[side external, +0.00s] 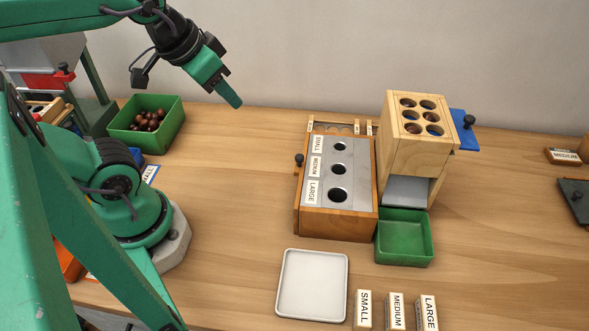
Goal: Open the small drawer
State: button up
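A wooden sizing box (337,222) stands on the table right of the middle. Its grey top plate has three holes labelled SMALL, MEDIUM and LARGE, with SMALL at the back. A black knob (299,159) sticks out from the box's left side, near the MEDIUM and SMALL labels. I cannot make out a drawer front there, nor tell which drawer the knob belongs to. My gripper (231,97) is in the air at the upper left of the box, clear of it. Its green fingers overlap in this view, so their opening is hidden. I see nothing held.
A green bin of chestnuts (174,128) stands left of the box. A wooden tower with holes (401,155) and an empty green tray (404,253) stand to the right. A white tray (312,314) lies in front. The table between my base and the box is clear.

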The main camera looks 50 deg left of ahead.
jog(key=shift+w+d+r, duration=0.15)
jog(key=shift+w+r, duration=0.1)
jog(key=shift+w, duration=0.1)
grip_shut()
jog(key=w+d+f+m+g, duration=0.1)
jog(key=w+d+g, duration=0.3)
jog(key=w, duration=0.5)
jog(key=w+d+f+m+g, duration=0.2)
jog(key=w+d+f+g, duration=0.1)
jog(key=w+d, duration=0.4)
jog(key=w+g, duration=0.1)
jog(key=w, duration=0.2)
jog(key=shift+w+m+g+y, duration=0.15)
jog(key=shift+m+g+y, duration=0.15)
jog(key=shift+g+y, duration=0.1)
